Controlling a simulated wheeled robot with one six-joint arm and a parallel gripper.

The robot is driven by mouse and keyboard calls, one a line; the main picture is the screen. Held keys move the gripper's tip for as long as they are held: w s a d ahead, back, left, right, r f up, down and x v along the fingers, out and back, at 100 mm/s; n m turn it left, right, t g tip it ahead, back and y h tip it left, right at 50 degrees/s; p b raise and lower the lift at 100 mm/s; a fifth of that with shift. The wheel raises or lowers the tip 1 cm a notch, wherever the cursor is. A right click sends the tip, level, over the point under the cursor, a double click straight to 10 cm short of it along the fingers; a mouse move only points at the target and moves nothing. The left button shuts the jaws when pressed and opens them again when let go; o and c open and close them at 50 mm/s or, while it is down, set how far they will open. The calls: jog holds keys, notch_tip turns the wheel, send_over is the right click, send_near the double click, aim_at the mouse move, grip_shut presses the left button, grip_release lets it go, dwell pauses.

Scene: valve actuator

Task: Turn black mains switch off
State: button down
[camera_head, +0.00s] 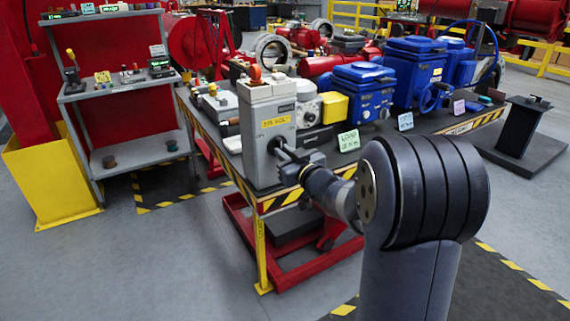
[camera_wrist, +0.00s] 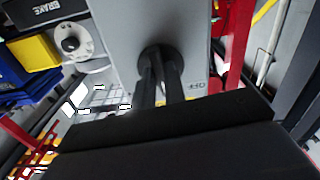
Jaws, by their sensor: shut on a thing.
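The black mains switch (camera_head: 273,144) is a round dark knob on the front of a tall grey box (camera_head: 265,115) at the table's near corner. In the wrist view the switch (camera_wrist: 151,52) sits on the grey panel, partly hidden behind the fingers. My gripper (camera_head: 284,152) reaches it from the right, and its two dark fingers (camera_wrist: 160,72) are shut on it. An OFF mark (camera_wrist: 197,86) shows on the panel beside the switch in the wrist view. The knob's exact angle is hard to tell.
A yellow voltage label (camera_head: 276,122) is on the box. Blue valve actuators (camera_head: 363,90), a yellow block (camera_head: 334,106) and small note cards (camera_head: 348,141) stand on the striped-edge table (camera_head: 440,133). A grey shelf (camera_head: 125,90) stands at the left, with open floor before it.

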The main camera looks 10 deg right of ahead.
jog(key=shift+n+b, duration=2.55)
jog(key=shift+n, duration=1.15)
jog(key=c, duration=1.5)
grip_release()
jog(key=shift+o, duration=0.2)
jog(key=v, duration=1)
jog(key=shift+s+d+p, duration=0.15)
jog(key=shift+s+p, duration=0.25)
jog(key=shift+w, duration=0.1)
